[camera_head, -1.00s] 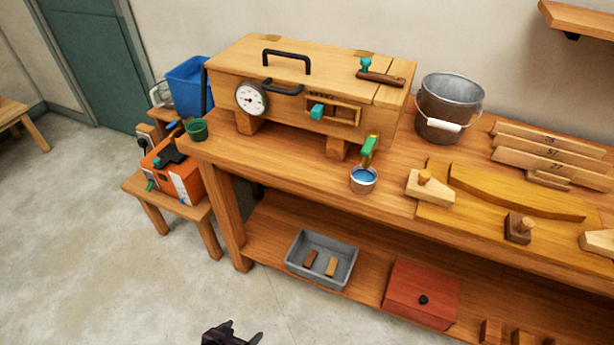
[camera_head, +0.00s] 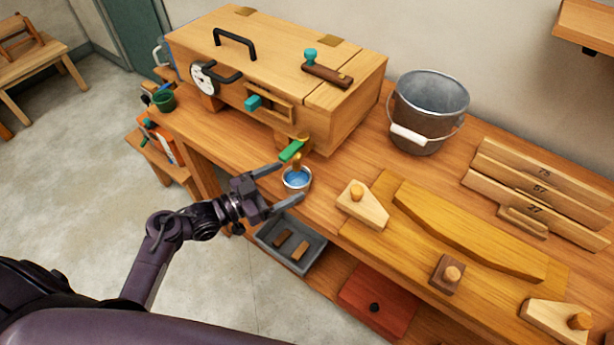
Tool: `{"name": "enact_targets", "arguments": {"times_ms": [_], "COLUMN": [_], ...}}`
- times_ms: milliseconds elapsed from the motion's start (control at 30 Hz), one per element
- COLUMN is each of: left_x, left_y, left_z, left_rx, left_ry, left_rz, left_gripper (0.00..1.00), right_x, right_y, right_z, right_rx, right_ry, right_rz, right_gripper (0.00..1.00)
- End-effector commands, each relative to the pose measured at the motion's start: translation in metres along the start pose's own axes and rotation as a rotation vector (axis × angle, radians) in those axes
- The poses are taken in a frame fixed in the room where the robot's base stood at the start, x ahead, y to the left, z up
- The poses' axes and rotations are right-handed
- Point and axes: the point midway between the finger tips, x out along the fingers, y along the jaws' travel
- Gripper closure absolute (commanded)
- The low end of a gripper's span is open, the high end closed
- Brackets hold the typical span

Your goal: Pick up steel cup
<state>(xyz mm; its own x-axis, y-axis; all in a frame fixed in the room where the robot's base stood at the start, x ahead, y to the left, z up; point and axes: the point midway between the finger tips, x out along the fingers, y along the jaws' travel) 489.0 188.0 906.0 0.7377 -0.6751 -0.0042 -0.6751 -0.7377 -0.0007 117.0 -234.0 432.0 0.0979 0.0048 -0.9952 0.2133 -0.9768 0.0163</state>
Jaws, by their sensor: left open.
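The steel cup (camera_head: 296,183) stands upright on the front edge of the workbench, below the green-handled tap of the wooden box. It has a shiny rim and blue inside, which looks like liquid. My left gripper (camera_head: 281,189) is open, reaching in from the left. One finger shows at the far left side of the cup and the other in front of it, so the cup appears between or just beyond the fingertips. I cannot tell whether they touch it. My right gripper is not in view.
The wooden box (camera_head: 270,70) with its tap (camera_head: 292,150) stands close behind the cup. A wooden clamp block (camera_head: 362,206) is to the right, and a metal bucket (camera_head: 428,110) is farther back. A small green pot (camera_head: 164,101) sits at the bench's left end. A grey tray (camera_head: 291,245) lies below.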

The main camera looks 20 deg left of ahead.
Motion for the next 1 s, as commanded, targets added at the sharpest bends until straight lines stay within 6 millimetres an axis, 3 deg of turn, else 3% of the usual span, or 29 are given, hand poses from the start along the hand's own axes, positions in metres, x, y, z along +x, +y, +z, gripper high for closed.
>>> {"name": "enact_targets", "arguments": {"times_ms": [167,400,733,1000], "left_x": [0.022,0.057,0.066,0.066], "left_y": [0.000,0.001,0.001,0.001], "left_z": [-0.003,-0.002,0.002,0.001], "left_rx": [-0.001,-0.001,0.000,0.000], "left_ry": [0.001,0.001,-0.003,-0.003], "left_rz": [-0.001,-0.001,0.000,-0.001], "left_gripper": [0.17,0.17,0.17,0.50], "right_x": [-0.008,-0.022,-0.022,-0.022], "right_y": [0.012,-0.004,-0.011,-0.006], "right_z": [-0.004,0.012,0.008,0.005], "right_rx": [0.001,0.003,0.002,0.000], "right_ry": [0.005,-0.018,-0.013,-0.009], "right_rz": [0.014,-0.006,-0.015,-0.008], "right_gripper": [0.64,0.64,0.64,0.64]}}
